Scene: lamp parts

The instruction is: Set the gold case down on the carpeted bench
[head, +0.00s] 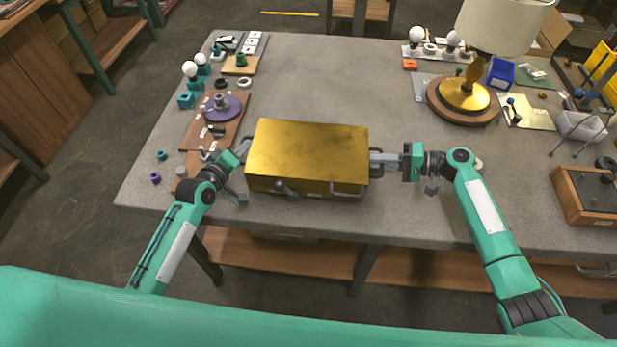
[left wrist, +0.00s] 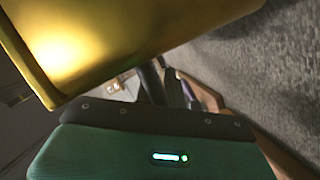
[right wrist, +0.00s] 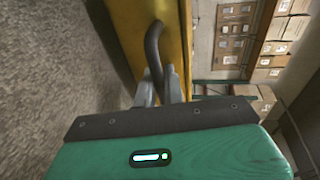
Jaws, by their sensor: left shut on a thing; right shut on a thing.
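The gold case (head: 307,148) is a closed box with metal latches on its front, level near the front of the grey carpeted bench (head: 290,85). I cannot tell whether its underside touches the carpet. My left gripper (head: 241,152) is shut on the handle at its left end; in the left wrist view the case (left wrist: 110,40) fills the upper left and the grip is partly hidden. My right gripper (head: 379,160) is shut on the handle at its right end. The right wrist view shows that dark curved handle (right wrist: 153,48) between the fingers (right wrist: 160,88).
A brown board with a purple disc (head: 222,108) lies left of the case. A lamp with a gold base (head: 465,95) stands at the back right. A wooden box (head: 592,195) is at the far right. Carpet behind the case is clear.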

